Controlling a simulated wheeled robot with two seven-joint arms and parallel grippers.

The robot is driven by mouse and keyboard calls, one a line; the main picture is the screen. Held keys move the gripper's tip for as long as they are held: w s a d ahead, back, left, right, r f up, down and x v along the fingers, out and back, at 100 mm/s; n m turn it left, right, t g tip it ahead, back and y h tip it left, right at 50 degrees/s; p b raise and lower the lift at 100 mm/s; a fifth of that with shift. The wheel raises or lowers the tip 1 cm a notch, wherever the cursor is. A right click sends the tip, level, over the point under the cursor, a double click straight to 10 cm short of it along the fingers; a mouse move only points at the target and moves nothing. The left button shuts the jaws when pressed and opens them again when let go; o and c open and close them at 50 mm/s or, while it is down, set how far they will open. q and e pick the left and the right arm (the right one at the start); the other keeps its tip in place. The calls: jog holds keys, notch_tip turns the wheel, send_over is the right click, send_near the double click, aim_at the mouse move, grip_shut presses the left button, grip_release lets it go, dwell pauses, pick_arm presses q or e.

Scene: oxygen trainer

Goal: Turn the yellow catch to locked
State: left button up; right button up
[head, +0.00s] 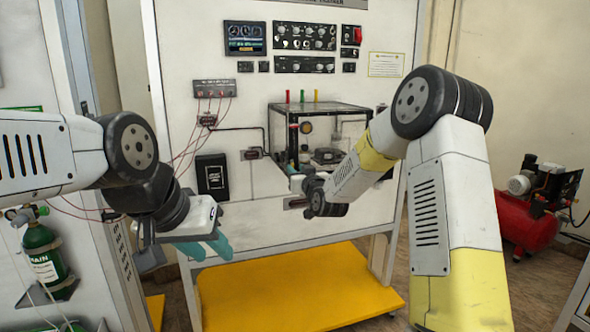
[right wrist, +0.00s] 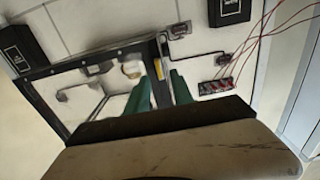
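A clear-walled, black-framed box (head: 341,124) is mounted on the white panel. In the right wrist view, the box's dark frame (right wrist: 95,58) shows, with a small yellow piece (right wrist: 158,69) at its edge. It may be the yellow catch; its setting is unreadable. My right gripper (right wrist: 161,76) has its green fingers apart on either side of that piece; I cannot tell whether they touch it.
A yellow shelf (head: 300,285) lies low beneath the panel. A green cylinder (head: 42,255) stands at left and a red compressor (head: 530,220) at right. Thin red wires (head: 190,140) hang left of the box. A black box (head: 212,176) is on the panel.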

aim_at(293, 166)
jog(key=shift+x, duration=1.3)
grip_shut()
